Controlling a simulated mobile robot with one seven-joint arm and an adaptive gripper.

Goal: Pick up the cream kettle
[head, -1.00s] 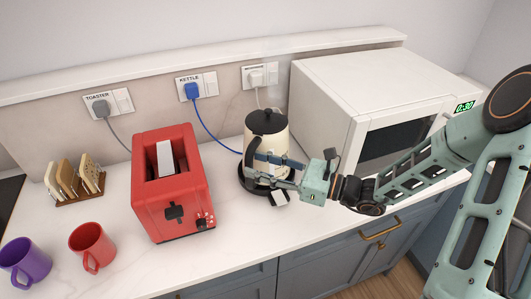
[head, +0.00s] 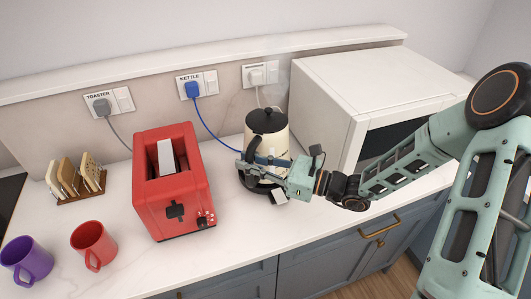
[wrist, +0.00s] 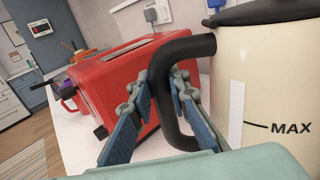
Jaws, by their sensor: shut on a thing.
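The cream kettle (head: 281,135), with a black lid and black handle, stands upright on its black base (head: 247,184) between the toaster and the microwave. It also shows at the right of the wrist view (wrist: 268,80), with a MAX mark on its side. My gripper (head: 246,163) is in front of the kettle in the head view and hides part of its lower body. In the wrist view my gripper (wrist: 163,100) has its fingers on either side of the black handle (wrist: 166,85), shut on it.
A red toaster (head: 172,190) stands left of the kettle, and a white microwave (head: 345,85) stands right and behind. A blue cord runs from the kettle socket (head: 192,90) toward the kettle. Red (head: 94,243) and purple (head: 25,258) mugs and a toast rack (head: 80,198) are at left.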

